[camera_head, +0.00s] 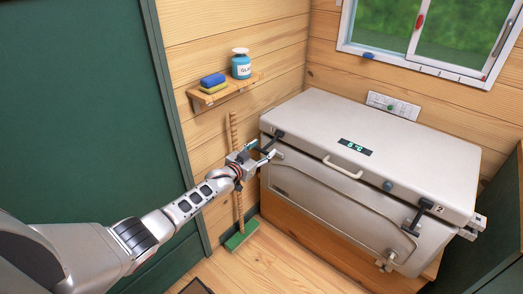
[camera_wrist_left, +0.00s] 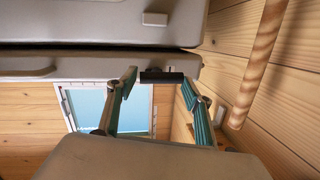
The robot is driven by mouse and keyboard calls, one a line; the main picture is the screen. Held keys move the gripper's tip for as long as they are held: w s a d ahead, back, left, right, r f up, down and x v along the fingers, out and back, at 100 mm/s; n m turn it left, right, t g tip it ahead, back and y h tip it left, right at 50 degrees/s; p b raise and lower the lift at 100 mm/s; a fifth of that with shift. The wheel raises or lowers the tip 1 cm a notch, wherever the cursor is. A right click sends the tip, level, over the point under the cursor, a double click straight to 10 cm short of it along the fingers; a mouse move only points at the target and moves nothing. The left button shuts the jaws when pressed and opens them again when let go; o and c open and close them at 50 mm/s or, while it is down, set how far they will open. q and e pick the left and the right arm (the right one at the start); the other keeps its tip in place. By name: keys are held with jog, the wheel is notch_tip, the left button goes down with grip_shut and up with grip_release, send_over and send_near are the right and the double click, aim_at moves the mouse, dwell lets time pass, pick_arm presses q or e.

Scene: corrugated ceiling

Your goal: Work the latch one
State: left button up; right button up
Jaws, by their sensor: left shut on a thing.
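A pale grey chest (camera_head: 320,200) with a lid stands against the wall in the head view. Its left black latch (camera_head: 275,135) is at the front left corner of the lid. My left gripper (camera_head: 270,152) is at this latch, shut on it. The black latch piece also shows in the wrist view (camera_wrist_left: 163,77), between the two teal-padded fingers (camera_wrist_left: 155,105). A second black latch (camera_head: 418,214), marked 2, is at the chest's right front. The left latch's own number is not visible. My right gripper is not in view.
A pale handle (camera_head: 342,167) and a lit display (camera_head: 355,147) are on the chest's lid. A broom (camera_head: 238,190) leans on the wall just behind my left gripper. A shelf (camera_head: 226,92) above holds a blue jar (camera_head: 241,66) and a sponge (camera_head: 212,82).

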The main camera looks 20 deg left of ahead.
pick_arm(q)
jog(key=shift+w+r, duration=0.3)
jog(key=shift+r, duration=0.45)
jog(key=o, duration=1.6)
jog(key=shift+f, duration=0.4)
jog(key=shift+s+f, duration=0.15)
jog(key=shift+s, duration=0.2)
jog(key=v, duration=1.1)
jog(key=shift+s+a, duration=0.1)
jog(key=shift+s, duration=0.1)
